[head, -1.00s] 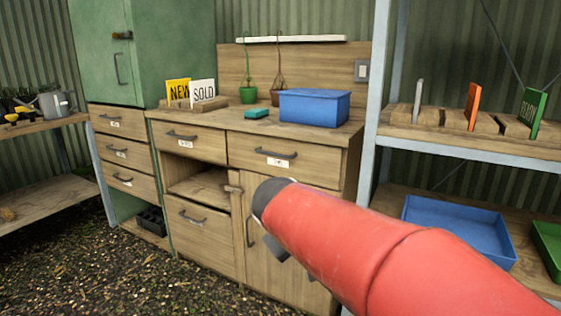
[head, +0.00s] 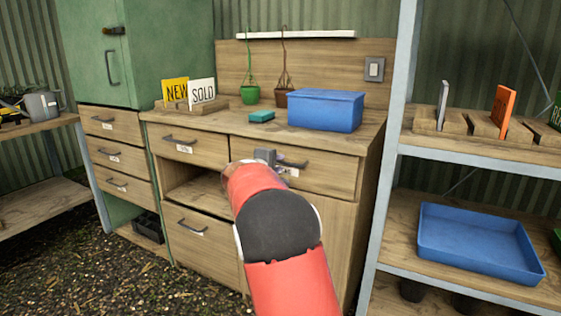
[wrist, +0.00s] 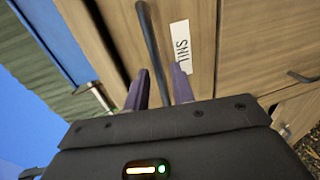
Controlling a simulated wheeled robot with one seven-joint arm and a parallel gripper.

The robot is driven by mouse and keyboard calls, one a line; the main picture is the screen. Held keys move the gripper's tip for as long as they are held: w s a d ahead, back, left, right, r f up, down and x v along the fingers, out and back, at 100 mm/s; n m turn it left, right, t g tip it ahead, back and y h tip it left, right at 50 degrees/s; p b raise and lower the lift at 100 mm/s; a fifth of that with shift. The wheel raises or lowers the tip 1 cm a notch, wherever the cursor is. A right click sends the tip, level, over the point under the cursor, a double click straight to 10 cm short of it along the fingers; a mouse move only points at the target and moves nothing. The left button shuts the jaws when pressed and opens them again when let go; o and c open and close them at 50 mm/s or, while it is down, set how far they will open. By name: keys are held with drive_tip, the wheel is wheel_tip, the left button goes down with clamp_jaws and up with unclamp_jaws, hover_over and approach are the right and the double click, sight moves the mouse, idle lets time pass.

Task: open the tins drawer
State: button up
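The tins drawer (head: 328,176) is the wide wooden drawer under the right part of the bench top. It is shut, its front flush with the cabinet. Its dark bar handle (head: 297,164) is partly hidden by my gripper (head: 272,158) in the head view. In the wrist view the white label (wrist: 181,45) reads TINS upside down beside the handle (wrist: 148,36). My gripper (wrist: 161,76) is close to the drawer front, its two purple fingers apart, one on each side of the handle bar. I see no clear grip on the bar.
A blue lidded box (head: 325,110), a teal block (head: 262,116) and NEW and SOLD signs (head: 201,91) stand on the bench top. A metal-framed shelf (head: 386,150) with a blue tray (head: 478,243) is close on the right. Gravel floor lies at the left front.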

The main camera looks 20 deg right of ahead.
drive_tip(key=shift+x, duration=1.15)
drive_tip(key=shift+c, duration=0.3)
clamp_jaws()
